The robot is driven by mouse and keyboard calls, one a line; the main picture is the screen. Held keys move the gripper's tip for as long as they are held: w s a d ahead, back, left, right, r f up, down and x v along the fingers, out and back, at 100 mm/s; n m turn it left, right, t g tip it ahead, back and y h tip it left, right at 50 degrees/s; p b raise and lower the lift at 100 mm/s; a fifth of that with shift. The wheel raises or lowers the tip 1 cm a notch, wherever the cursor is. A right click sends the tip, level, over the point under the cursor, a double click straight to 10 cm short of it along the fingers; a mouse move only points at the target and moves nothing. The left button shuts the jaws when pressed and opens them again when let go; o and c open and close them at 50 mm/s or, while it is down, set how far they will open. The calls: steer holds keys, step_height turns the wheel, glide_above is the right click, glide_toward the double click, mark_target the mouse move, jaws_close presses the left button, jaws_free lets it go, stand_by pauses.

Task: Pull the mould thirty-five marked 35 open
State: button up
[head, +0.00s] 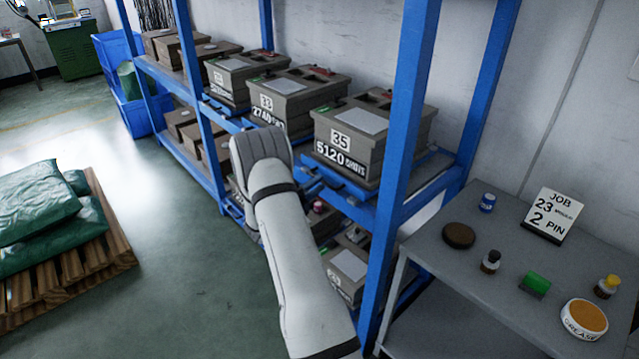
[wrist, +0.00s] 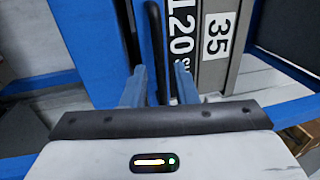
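The mould 35 (head: 360,140) is a grey block with a white "35" plate and a "5120 SHOTS" label. It sits on a blue sliding tray (head: 352,194) on the rack's upper level. In the wrist view, the mould (wrist: 208,70) appears turned on its side at right of centre. A dark upright-looking handle bar (wrist: 153,40) runs in front of the blue tray front. My gripper (wrist: 160,84) is open, with one finger on each side of the bar and visible gaps. In the head view my arm hides the gripper's fingers.
Mould 33 (head: 285,95) and another mould (head: 232,75) stand farther left on the rack. A blue rack post (head: 402,150) rises close to my arm's right. A grey table (head: 440,262) with a job sign (head: 552,215) stands at right. The floor at left is clear up to a pallet (head: 85,262).

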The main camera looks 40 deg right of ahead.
steer(key=shift+x, duration=1.4)
steer(key=shift+c, duration=0.6)
steer(key=shift+f, duration=0.1)
jaws_close()
